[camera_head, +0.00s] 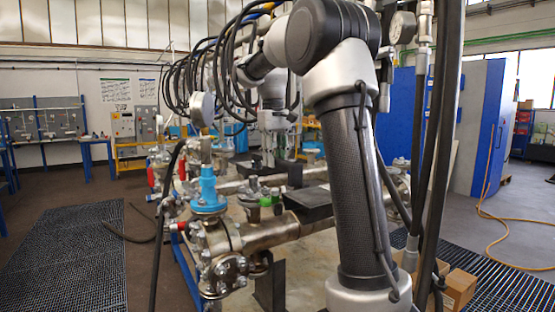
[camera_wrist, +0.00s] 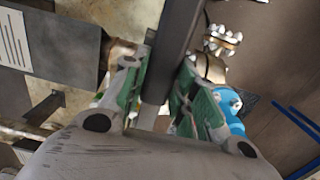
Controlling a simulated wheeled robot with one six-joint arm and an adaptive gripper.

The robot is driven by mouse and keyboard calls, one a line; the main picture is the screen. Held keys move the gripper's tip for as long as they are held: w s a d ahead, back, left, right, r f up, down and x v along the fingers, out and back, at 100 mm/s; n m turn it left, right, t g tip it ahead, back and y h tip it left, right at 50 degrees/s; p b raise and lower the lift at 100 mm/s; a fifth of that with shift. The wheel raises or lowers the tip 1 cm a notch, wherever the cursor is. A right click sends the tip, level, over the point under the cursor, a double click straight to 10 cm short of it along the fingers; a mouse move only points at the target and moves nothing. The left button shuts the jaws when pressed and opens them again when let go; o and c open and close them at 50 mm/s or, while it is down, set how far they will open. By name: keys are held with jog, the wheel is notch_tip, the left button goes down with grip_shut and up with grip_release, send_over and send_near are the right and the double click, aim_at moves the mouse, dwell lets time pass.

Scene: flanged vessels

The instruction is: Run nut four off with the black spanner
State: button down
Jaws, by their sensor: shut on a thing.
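My gripper (camera_wrist: 160,78) shows in the wrist view with green-padded fingers shut on a dark straight bar, which looks like the handle of the black spanner (camera_wrist: 174,45). The bar runs up out of the top of the picture, so its head is not seen. A bolted flange (camera_wrist: 222,40) with shiny nuts shows to the right of the bar, apart from it. In the head view a metal flange with several bolts (camera_head: 230,268) is at the near end of the pipework. I cannot tell which nut is number four. In the head view my arm hides part of the pipework.
A blue valve body (camera_head: 208,192) with a gauge (camera_head: 202,108) above stands on the pipework; blue also shows in the wrist view (camera_wrist: 230,105). Black hoses hang around my arm. Cardboard boxes (camera_head: 459,290) lie at right. Floor grating (camera_head: 65,262) at left is clear.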

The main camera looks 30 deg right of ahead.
jog(key=shift+f, duration=3.4)
jog(key=w+d+n, duration=0.9)
jog(key=d+n, duration=0.2)
jog(key=n, duration=0.4)
jog(key=shift+t, duration=0.3)
jog(key=shift+s+d+r, duration=0.1)
jog(key=shift+s+r, duration=0.05)
jog(key=shift+r, duration=1.1)
jog(key=shift+s+d+r, duration=0.1)
jog(key=shift+r, duration=1.1)
